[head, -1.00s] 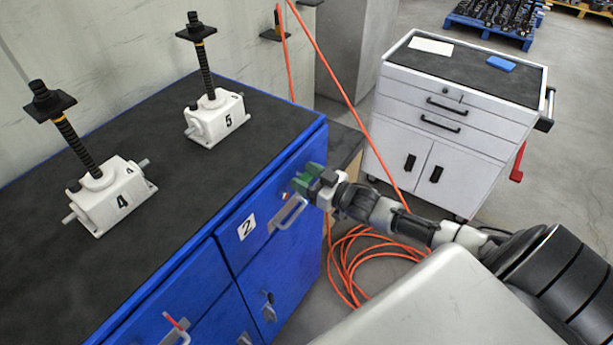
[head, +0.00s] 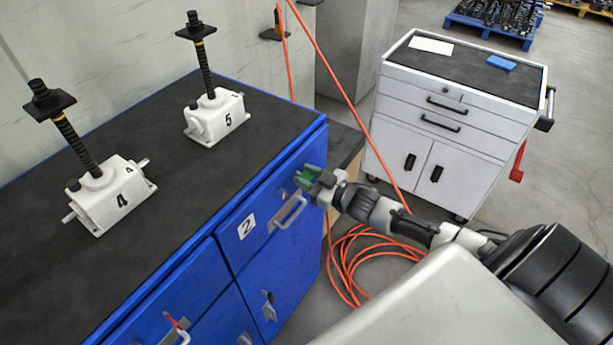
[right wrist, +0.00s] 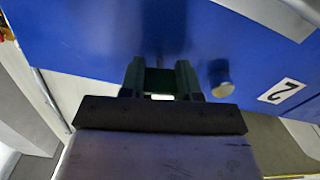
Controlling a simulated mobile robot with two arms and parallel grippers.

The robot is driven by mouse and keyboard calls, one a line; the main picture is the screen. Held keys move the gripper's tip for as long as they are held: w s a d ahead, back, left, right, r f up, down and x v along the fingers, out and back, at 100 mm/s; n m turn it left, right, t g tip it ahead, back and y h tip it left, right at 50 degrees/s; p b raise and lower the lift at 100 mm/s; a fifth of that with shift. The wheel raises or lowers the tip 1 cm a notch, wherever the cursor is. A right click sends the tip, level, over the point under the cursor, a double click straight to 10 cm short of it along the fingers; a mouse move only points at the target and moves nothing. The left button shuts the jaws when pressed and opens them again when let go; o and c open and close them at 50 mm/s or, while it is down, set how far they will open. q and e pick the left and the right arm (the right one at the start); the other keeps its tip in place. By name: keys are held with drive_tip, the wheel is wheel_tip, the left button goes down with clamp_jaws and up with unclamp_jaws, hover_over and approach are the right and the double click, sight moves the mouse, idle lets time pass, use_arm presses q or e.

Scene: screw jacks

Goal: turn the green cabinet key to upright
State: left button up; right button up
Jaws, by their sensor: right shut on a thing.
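The green cabinet key (right wrist: 160,82) is between the fingers of my right gripper (head: 310,178), at the upper right of the blue cabinet front (head: 283,250). My right gripper is shut on it. In the right wrist view the gripper (right wrist: 161,75) shows two dark green fingers against the blue panel, with a green piece between them. The fingers hide most of the key, so I cannot tell its exact tilt. My left gripper is not in view.
A drawer handle (head: 288,212) is just below my right gripper. A red key (head: 173,321) shows at lower left. Jacks 4 (head: 112,195) and 5 (head: 215,117) stand on the cabinet top. An orange hose (head: 350,270) lies on the floor before a white trolley (head: 440,150).

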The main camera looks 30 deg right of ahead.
drive_tip(key=n, duration=0.3)
drive_tip(key=shift+n, duration=0.3)
drive_tip(key=n+b, duration=0.1)
drive_tip(key=n, duration=0.2)
drive_tip(key=shift+f+n, duration=0.1)
drive_tip(key=shift+n, duration=0.2)
drive_tip(key=n+b, duration=0.1)
drive_tip(key=n, duration=0.2)
drive_tip(key=shift+n, duration=0.4)
drive_tip(key=shift+n+b, duration=1)
drive_tip(key=shift+n, duration=1.2)
drive_tip(key=o, duration=0.9)
